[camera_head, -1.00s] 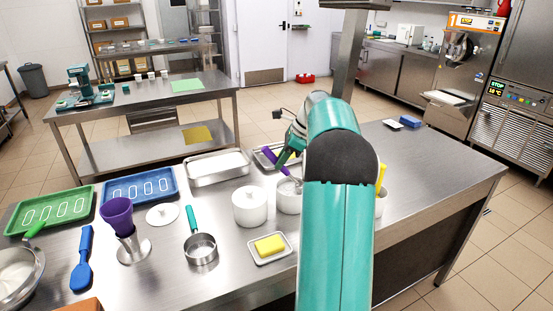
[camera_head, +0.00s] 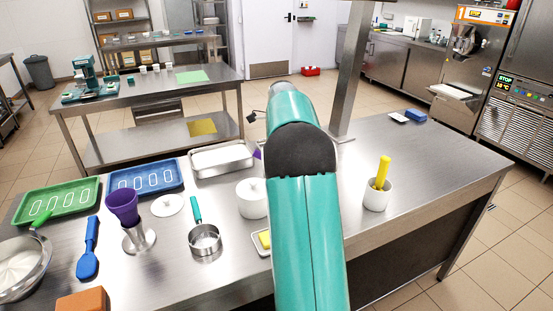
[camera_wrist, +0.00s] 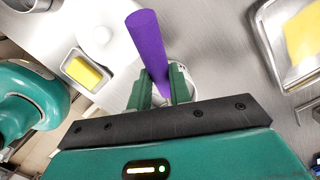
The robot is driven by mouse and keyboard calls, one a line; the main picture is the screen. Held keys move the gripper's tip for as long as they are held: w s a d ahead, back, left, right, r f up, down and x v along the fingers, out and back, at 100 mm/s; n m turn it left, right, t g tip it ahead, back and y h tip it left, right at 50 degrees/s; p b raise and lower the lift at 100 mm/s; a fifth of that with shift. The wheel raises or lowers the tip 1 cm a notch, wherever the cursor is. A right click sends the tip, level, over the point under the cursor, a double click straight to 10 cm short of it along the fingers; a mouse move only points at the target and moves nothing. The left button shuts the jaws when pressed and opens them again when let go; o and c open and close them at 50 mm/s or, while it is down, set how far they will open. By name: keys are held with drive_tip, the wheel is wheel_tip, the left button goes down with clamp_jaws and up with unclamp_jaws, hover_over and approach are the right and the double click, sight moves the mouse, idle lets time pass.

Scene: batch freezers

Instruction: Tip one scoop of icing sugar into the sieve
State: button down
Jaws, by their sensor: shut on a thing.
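My gripper (camera_wrist: 160,88) is shut on the purple handle of the scoop (camera_wrist: 148,45) in the wrist view. The scoop's bowl is hidden behind my fingers, and I cannot tell whether it holds sugar. A white pot (camera_wrist: 187,72) shows partly just behind the fingers; its contents are hidden. In the head view my arm hides the gripper, and only a bit of purple handle (camera_head: 257,153) shows at its left. The sieve (camera_head: 205,240), a round metal one with a teal handle, lies on the table left of my arm.
A lidded white pot (camera_head: 252,198) stands between sieve and arm. A yellow sponge on a dish (camera_wrist: 85,72) is near. A pot with yellow handle (camera_head: 377,194) stands right.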

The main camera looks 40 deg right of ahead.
drive_tip(key=shift+w+a+r, duration=0.15)
drive_tip(key=shift+r, duration=0.65)
drive_tip(key=shift+w+a+r, duration=0.15)
drive_tip(key=shift+r, duration=0.65)
drive_tip(key=shift+w+a+g+h, duration=0.65)
drive_tip(key=shift+g+h, duration=0.05)
drive_tip(key=shift+w+a+r+g+h, duration=0.1)
drive_tip(key=shift+a+g+h, duration=0.05)
drive_tip(key=shift+g+h, duration=0.3)
drive_tip(key=shift+w+a+g+h, duration=0.1)
drive_tip(key=shift+w+g+h, duration=0.15)
drive_tip(key=shift+s, duration=0.1)
